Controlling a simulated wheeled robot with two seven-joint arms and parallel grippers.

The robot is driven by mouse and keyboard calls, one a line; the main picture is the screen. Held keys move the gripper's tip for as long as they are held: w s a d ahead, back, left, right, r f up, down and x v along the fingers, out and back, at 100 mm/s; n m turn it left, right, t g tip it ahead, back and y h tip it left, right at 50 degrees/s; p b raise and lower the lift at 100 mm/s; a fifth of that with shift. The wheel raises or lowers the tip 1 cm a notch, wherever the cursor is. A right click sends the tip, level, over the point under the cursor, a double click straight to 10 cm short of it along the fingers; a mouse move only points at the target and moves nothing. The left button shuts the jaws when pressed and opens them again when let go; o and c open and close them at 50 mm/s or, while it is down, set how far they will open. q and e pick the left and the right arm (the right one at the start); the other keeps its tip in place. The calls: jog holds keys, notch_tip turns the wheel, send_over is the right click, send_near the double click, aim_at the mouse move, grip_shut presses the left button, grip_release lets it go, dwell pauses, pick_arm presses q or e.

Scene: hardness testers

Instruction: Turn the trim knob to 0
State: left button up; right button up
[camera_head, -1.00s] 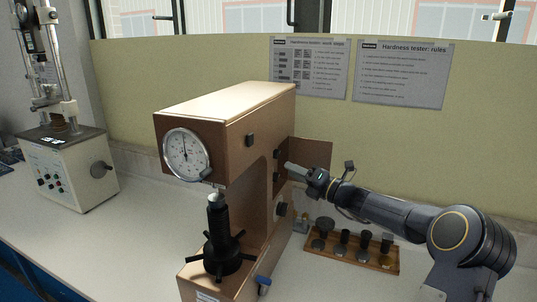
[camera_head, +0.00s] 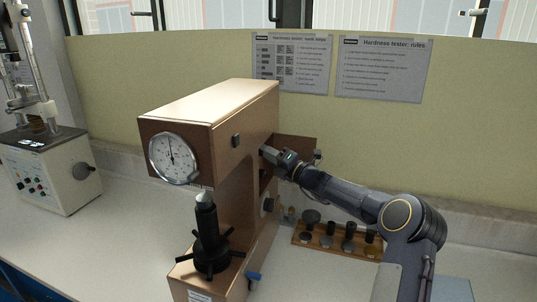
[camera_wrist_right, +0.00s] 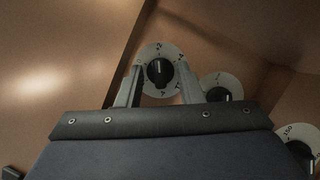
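The brown hardness tester (camera_head: 250,115) stands on the bench with a round dial gauge (camera_head: 174,158) on its front. My right gripper (camera_head: 265,152) is at the tester's right side, by an open side panel. In the right wrist view, a black knob (camera_wrist_right: 158,71) on a white numbered dial sits between the open fingers of the right gripper (camera_wrist_right: 160,76). Gaps show between the fingers and the knob. A second knob (camera_wrist_right: 224,95) and a third dial (camera_wrist_right: 301,140) lie to its right. I cannot read which one is the trim knob or its exact setting. My left gripper is out of view.
A rack of black fittings (camera_head: 340,243) stands on the bench right of the tester. A blue-handled lever (camera_head: 253,276) is at the tester's base. Another testing machine (camera_head: 50,170) stands at the left. Two notices hang on the back partition.

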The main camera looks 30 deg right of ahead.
grip_shut()
jog(key=shift+w+d+f+n+g+y+b, duration=0.2)
jog(key=shift+n+y+b, duration=0.85)
jog(key=shift+n, duration=1.6)
jog(key=shift+s+a+r+n+g+y+b, duration=0.2)
jog(key=shift+n+y+b, duration=0.45)
jog(key=shift+n+y, duration=1.35)
jog(key=shift+w+d+f+n+g+y+b, duration=0.25)
jog(key=shift+n+y+b, duration=0.5)
jog(key=shift+n, duration=2.5)
jog(key=shift+s+n+g, duration=0.1)
jog(key=shift+n+g, duration=0.15)
jog(key=shift+n, duration=0.05)
jog(key=shift+r, duration=0.1)
